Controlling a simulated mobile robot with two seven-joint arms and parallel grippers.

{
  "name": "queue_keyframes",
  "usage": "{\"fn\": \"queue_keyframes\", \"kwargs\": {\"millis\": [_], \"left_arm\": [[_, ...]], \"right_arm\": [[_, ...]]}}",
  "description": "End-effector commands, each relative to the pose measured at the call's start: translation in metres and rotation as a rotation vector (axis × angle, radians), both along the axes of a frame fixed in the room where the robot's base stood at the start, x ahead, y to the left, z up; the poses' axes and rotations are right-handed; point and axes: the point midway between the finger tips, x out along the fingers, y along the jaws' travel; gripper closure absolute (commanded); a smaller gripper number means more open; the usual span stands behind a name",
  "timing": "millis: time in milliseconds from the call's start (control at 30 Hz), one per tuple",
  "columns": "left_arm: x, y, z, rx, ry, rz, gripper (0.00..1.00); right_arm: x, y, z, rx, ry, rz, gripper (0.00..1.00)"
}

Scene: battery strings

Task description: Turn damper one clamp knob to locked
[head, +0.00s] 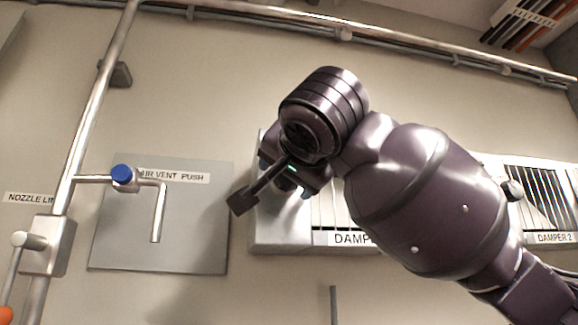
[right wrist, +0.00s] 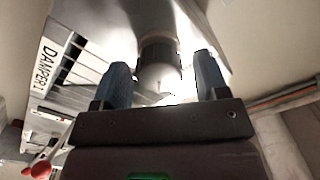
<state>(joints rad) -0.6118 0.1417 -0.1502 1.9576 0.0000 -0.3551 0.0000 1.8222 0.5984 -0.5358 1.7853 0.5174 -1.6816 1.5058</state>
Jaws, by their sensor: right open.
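The damper 1 unit (head: 283,232) is a pale louvred panel on the wall, partly covered by my right arm in the head view. Its slats and label also show tilted at the left of the right wrist view (right wrist: 48,68). My right gripper (right wrist: 163,80) is open, with one finger on each side of the knob and visible gaps. In the head view the right gripper (head: 262,190) is at the panel's left edge. My left gripper is out of view.
Left of damper 1 is a grey air vent plate (head: 120,235) with a bent pipe and blue knob (head: 122,174). A vertical pipe (head: 92,105) stands further left. Damper 2 (head: 545,190), with a dark knob (head: 512,190), is at the right. A pipe runs along the top.

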Motion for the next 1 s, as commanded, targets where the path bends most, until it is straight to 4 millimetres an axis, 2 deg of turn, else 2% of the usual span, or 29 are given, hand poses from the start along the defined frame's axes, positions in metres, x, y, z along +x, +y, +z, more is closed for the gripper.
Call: {"fn": "queue_keyframes", "kwargs": {"millis": [133, 400, 700, 733, 1000], "left_arm": [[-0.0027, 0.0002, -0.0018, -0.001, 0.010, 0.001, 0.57], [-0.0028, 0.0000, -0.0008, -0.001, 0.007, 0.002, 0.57], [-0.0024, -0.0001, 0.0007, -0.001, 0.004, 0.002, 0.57], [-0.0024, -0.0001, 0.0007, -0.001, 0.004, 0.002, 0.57], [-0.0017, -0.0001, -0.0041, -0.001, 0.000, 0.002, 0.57]], "right_arm": [[0.0065, 0.0009, -0.0003, 0.000, 0.001, -0.001, 0.33], [0.0070, 0.0012, -0.0008, 0.000, 0.001, -0.001, 0.33], [0.0067, 0.0011, -0.0006, 0.000, 0.001, -0.001, 0.79], [0.0067, 0.0011, -0.0006, 0.000, 0.001, -0.001, 0.81], [0.0066, 0.0014, -0.0021, -0.029, -0.005, -0.001, 0.81]]}}
